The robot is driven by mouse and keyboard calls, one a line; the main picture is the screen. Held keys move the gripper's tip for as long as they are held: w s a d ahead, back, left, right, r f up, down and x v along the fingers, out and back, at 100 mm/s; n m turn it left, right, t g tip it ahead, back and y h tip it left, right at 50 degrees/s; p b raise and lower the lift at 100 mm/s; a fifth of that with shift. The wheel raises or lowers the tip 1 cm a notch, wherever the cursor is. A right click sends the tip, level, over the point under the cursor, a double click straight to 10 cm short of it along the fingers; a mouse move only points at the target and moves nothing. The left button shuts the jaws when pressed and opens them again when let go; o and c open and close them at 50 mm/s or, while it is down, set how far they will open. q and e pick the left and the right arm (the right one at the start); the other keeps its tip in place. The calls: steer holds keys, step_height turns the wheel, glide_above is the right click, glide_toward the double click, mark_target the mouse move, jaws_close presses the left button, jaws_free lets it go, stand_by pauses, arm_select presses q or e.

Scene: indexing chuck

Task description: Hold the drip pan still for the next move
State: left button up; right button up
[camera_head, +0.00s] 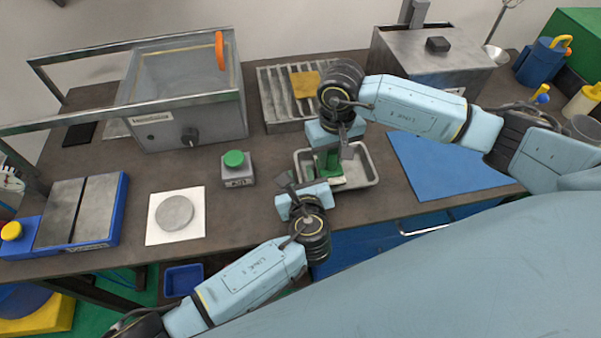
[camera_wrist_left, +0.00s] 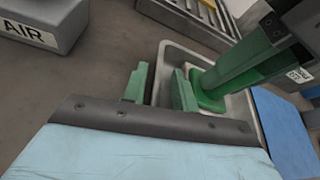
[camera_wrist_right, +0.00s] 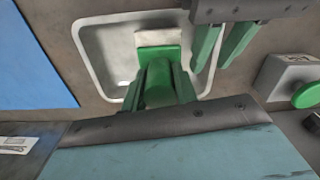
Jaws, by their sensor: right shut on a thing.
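The drip pan (camera_head: 368,168) is a shallow grey metal tray on the bench; its rim also shows in the left wrist view (camera_wrist_left: 172,50) and the right wrist view (camera_wrist_right: 88,52). My left gripper (camera_head: 303,184) is at the pan's near left side. Its green fingers (camera_wrist_left: 160,88) are apart, with the pan's rim seemingly between them; contact is unclear. My right gripper (camera_head: 329,160) points down into the pan, shut on a green-handled tool (camera_wrist_right: 158,80). The tool has a green plate and a pale block (camera_wrist_right: 158,38) at its end. The fingers partly hide the handle.
A grey box with a green button (camera_head: 234,160) stands left of the pan. A blue mat (camera_head: 445,165) lies to the right. A slatted metal tray (camera_head: 275,95) with a yellow piece is behind. A white plate with a grey disc (camera_head: 175,213) lies further left.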

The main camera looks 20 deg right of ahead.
arm_select(q)
steer(key=shift+w+d+f, duration=0.1)
steer(key=shift+w+f, duration=0.1)
steer(key=shift+w, duration=0.2)
jaws_close()
stand_by(2.5)
